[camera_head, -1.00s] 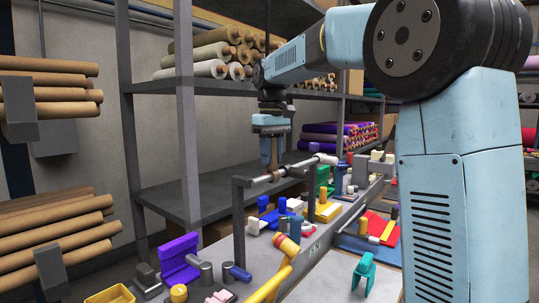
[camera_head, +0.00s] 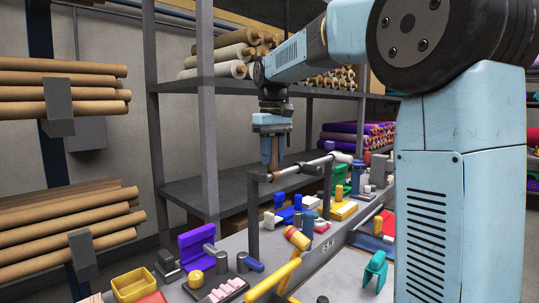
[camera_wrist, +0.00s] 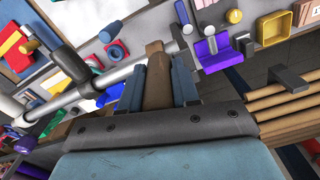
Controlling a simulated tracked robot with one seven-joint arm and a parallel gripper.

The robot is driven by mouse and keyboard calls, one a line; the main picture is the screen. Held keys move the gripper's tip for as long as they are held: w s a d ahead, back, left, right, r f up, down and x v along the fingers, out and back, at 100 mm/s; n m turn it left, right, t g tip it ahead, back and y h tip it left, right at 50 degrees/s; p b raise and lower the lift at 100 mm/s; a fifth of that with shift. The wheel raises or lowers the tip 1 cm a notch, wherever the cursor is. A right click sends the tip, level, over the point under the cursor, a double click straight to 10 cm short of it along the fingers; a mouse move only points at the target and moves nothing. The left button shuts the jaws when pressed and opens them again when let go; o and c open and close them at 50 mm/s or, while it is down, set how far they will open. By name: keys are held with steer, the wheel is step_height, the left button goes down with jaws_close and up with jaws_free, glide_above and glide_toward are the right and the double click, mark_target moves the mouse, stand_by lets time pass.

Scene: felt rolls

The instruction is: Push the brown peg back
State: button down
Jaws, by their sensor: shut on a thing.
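The brown peg (camera_wrist: 157,78) stands between the two blue fingers of my gripper (camera_wrist: 158,88) in the wrist view, with its rounded end reaching past the fingertips. My gripper is shut on it. In the head view my gripper (camera_head: 270,160) points down beside the left end of a grey horizontal bar (camera_head: 310,165), above the bench. The peg is mostly hidden by the fingers there. The same bar crosses diagonally behind the peg in the wrist view. I cannot tell whether the peg touches the bar.
Below lies the grey bench (camera_head: 345,262) with many coloured parts. A purple block (camera_head: 197,247) and a yellow tray (camera_head: 133,285) are at its near left. A yellow rail (camera_head: 272,280) is in front. Shelves with felt rolls (camera_head: 70,85) stand left and behind.

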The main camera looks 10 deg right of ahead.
steer(key=c, duration=0.8)
jaws_free()
steer(key=shift+a, duration=0.1)
step_height(320, 180, up, 13)
steer(key=shift+w+r, duration=0.1)
steer(key=shift+r, duration=0.25)
